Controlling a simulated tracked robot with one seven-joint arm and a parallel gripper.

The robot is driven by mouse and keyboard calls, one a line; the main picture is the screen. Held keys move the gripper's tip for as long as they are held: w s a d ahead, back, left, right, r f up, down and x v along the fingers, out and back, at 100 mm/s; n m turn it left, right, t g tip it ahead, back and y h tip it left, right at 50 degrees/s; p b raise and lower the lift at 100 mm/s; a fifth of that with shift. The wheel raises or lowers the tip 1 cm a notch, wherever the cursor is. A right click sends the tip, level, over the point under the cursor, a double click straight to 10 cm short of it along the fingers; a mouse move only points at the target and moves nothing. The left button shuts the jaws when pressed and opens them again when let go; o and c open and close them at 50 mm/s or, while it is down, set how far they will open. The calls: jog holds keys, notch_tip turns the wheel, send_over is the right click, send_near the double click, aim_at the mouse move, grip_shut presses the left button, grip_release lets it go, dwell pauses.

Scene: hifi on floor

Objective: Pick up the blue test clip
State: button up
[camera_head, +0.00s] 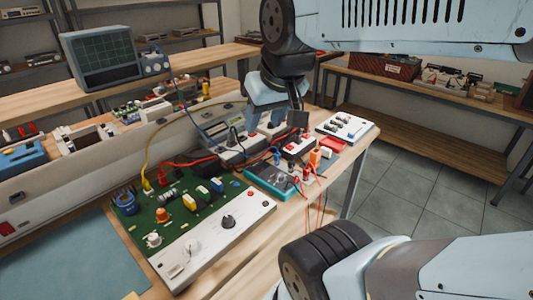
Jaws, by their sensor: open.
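A small blue piece (277,157), which looks like the blue test clip, stands by the back edge of a dark teal meter (262,184) on the workbench. It is small, and its exact shape is hard to tell. My gripper (281,125) points down above the bench, behind and slightly right of the blue piece in the picture. It is open, with no thing seen between its fingers. It appears apart from the blue piece. My arm hides part of the bench behind it.
A green circuit board (172,208) with a white control panel (222,238) fills the bench front. Red, black and yellow leads run across it. Red and orange clips (315,157) crowd the meter's right. A white switch box (345,128) stands near the bench's right end.

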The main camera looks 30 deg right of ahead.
jog(key=w+d+f+n+g+h, duration=0.1)
jog(key=w+d+f+n+h, duration=0.15)
jog(key=w+n, duration=0.3)
jog(key=n+g+h, duration=0.2)
jog(key=n+g, duration=0.1)
jog(key=n, duration=1.4)
send_over(277, 153)
jog(key=s+a, duration=0.2)
jog(key=a, duration=0.3)
notch_tip(277, 153, down, 16)
jog(key=shift+m, duration=0.25)
jog(key=x, duration=0.8)
jog(key=shift+w+a, duration=0.2)
jog(key=shift+x, duration=2.8)
jog(key=shift+s, duration=0.15)
jog(key=shift+c, duration=0.3)
jog(key=c, duration=0.8)
jog(key=shift+r, duration=0.1)
